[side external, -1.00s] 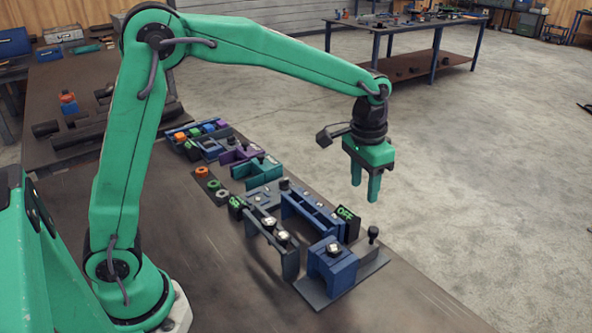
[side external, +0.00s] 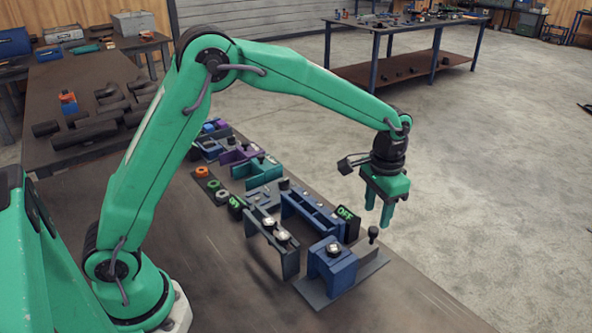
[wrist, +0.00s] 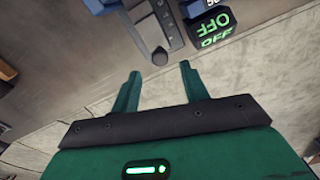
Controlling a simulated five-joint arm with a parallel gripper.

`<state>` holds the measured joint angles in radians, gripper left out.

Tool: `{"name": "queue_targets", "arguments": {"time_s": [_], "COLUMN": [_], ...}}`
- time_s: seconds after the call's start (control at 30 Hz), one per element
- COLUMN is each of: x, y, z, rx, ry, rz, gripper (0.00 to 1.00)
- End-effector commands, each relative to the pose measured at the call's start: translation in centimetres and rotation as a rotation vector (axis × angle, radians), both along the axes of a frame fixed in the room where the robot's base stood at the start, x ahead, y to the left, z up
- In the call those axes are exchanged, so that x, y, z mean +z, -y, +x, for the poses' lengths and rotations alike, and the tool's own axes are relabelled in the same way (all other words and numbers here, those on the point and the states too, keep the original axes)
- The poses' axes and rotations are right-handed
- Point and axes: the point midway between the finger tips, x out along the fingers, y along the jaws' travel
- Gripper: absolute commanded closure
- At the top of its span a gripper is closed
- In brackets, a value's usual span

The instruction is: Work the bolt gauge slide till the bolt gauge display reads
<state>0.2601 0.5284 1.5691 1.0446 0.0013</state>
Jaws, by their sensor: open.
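A dark round knob on a short post (side external: 373,233) stands at the right end of the blue fixture (side external: 335,272). I take it for the bolt gauge slide. In the wrist view the knob (wrist: 160,57) sits at the near end of a grey marked track (wrist: 157,25), just beyond my fingertips and roughly between them. A black display (side external: 347,212) beside it reads OFF in green; the display also shows in the wrist view (wrist: 216,28). My gripper (side external: 378,212) is open and empty, pointing down above and slightly right of the knob.
A second dark display with green lettering (side external: 236,205) stands left of the long blue bracket (side external: 312,215). Orange, green and grey nuts (side external: 213,184) lie on a dark strip. Purple and teal fixtures stand farther back.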

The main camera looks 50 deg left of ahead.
Motion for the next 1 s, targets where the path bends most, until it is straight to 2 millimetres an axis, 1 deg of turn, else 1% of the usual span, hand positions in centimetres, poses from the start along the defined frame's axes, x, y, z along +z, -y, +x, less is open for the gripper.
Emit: {"name": "queue_targets", "arguments": {"time_s": [0.03,0.2,0.4,0.53,0.8,0.87,1.0], "x": [-0.8,-2.9,-4.6,-5.0,-5.1,-5.1,-5.1], "y": [0.0,0.0,0.0,0.0,0.0,0.0,0.0], "z": [0.0,-0.1,0.0,0.0,0.0,0.0,0.0], "rx": [0.0,0.0,0.0,0.0,0.0,0.0,0.0], "ry": [-0.002,-0.004,-0.001,-0.001,0.0,0.0,0.0], "rz": [0.001,0.001,0.0,0.0,0.0,0.0,0.0], "gripper": [0.55,0.55,0.55,0.55,0.55,0.67,0.95]}}
